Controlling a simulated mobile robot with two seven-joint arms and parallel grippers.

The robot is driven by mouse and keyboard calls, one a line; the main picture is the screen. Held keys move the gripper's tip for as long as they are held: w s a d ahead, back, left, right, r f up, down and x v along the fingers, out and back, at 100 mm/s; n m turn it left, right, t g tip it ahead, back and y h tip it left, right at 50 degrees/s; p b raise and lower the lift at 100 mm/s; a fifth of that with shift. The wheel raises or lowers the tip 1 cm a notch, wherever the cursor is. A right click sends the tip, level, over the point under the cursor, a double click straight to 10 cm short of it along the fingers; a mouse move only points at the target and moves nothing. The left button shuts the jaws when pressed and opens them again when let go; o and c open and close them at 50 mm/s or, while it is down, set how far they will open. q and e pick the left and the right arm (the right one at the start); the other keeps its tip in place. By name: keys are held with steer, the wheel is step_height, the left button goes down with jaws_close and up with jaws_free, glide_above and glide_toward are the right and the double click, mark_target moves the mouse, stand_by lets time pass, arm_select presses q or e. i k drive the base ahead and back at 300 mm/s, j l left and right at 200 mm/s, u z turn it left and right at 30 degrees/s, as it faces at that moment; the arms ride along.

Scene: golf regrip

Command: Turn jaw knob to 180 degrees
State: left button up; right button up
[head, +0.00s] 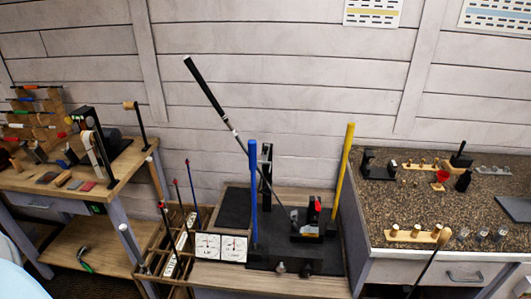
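A black bench fixture (285,255) stands on the middle bench. A golf club (212,98) with a black grip leans up and left from it, its lower end at the fixture. A black clamp block (306,228) with a small red part (318,205) sits on the right side of the fixture. A small grey knob-like part (280,267) shows at its front edge. I cannot tell for certain which part is the jaw knob, nor its angle. Neither of my grippers is in view.
A blue bar (253,190) and a yellow bar (341,175) stand upright by the fixture. A wooden rack (170,255) stands left. The right counter (400,215) holds small parts; the left bench (110,185) holds tools.

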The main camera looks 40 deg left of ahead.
mark_target(280, 268)
steer(key=u, duration=0.9)
steer(key=i+j+z, duration=0.2)
steer(key=j, duration=0.2)
steer(key=i+j+z, duration=0.2)
steer(key=j, duration=0.25)
steer(key=i+j+z, duration=0.1)
steer(key=j+z, duration=0.15)
steer(key=j, duration=0.2)
steer(key=i+j+z, duration=0.2)
steer(key=j, duration=0.3)
steer(key=j+z, duration=0.2)
steer(key=j, duration=0.25)
